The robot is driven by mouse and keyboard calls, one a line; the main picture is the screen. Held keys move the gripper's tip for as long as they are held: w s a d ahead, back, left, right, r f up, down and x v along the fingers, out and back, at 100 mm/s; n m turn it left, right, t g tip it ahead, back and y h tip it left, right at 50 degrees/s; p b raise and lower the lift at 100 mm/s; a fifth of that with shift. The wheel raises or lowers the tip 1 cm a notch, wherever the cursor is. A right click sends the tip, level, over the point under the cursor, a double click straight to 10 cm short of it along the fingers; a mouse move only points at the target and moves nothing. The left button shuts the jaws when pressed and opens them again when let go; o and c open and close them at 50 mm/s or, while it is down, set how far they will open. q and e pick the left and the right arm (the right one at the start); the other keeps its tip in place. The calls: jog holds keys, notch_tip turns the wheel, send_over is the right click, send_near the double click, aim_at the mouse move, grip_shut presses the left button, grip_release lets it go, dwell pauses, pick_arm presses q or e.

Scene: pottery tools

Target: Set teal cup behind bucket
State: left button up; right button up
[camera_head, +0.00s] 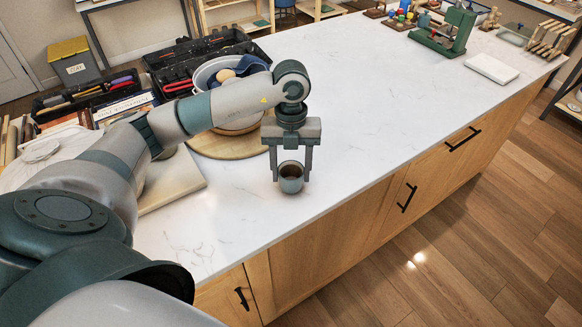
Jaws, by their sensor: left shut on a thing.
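The teal cup (290,184) is a small round cup with a dark inside, near the front edge of the white counter (370,110). My left gripper (291,172) points down with its two fingers on either side of the cup, shut on it. The cup looks upright; I cannot tell whether it touches the counter. A pale bucket (212,76) stands behind my left forearm on a round wooden board (222,147), partly hidden by the arm. Something blue and a tan round piece show at its top. My right gripper is not in view.
Black tool crates (196,55) and books (125,108) crowd the back left. A pale board (180,182) lies left of the cup. A green press (444,30), a white slab (491,68) and wooden tools (552,38) stand far right. The counter's middle is clear.

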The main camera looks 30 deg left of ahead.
pick_arm(q)
jog(key=shift+f, duration=0.2)
jog(key=shift+f, duration=0.15)
jog(key=o, duration=1.1)
jog(key=shift+r, duration=0.25)
jog(key=shift+w+r+b, duration=0.15)
jog(key=shift+r+b, duration=0.3)
jog(key=shift+r, duration=0.15)
jog(key=shift+w+a+r+b, duration=0.15)
jog(key=shift+r+b, duration=0.25)
jog(key=shift+r, duration=1.35)
jog(key=shift+w+a+r+b, duration=0.15)
jog(key=shift+r+b, duration=0.3)
jog(key=shift+r, duration=1.3)
jog(key=shift+w+a+r+b, duration=0.15)
jog(key=shift+r+b, duration=0.25)
jog(key=shift+r, duration=1.35)
